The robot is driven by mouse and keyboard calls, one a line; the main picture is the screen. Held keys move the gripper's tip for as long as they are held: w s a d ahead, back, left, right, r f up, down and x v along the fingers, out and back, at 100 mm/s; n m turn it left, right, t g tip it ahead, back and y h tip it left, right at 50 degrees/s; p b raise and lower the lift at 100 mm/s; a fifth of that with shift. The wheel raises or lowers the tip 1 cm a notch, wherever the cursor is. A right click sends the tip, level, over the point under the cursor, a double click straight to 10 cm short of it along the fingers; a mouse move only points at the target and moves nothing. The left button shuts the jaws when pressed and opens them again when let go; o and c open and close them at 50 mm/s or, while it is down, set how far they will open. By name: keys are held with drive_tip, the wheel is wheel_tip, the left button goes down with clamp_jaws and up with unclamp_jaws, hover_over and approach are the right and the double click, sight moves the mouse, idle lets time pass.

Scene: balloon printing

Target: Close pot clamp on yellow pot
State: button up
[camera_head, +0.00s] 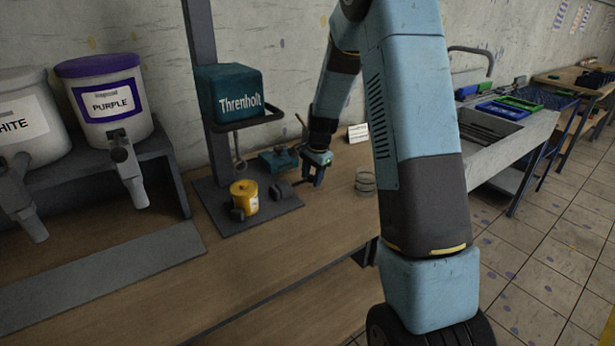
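The yellow pot (245,197) stands upright on the dark base plate of the machine marked "Threnholt" (228,92). The pot clamp's grey parts (279,191) show just right of the pot, and another grey knob-like piece (237,214) sits at its lower left. I cannot tell whether the clamp touches the pot. My gripper (311,181) points down just right of the clamp, close to its grey end. The fingers are small and dark here, so their opening and any contact with the clamp are unclear.
A teal block-like part (279,161) sits behind the pot. Clear round containers (365,181) and a small white card (358,133) are right of my gripper. White (30,115) and purple-lidded (105,100) paint buckets stand at left. The front of the wooden table (285,245) is free.

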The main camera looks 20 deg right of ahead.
drive_tip(key=shift+s+f, duration=0.1)
drive_tip(key=shift+f, duration=0.05)
clamp_jaws()
drive_tip(key=shift+s, duration=0.1)
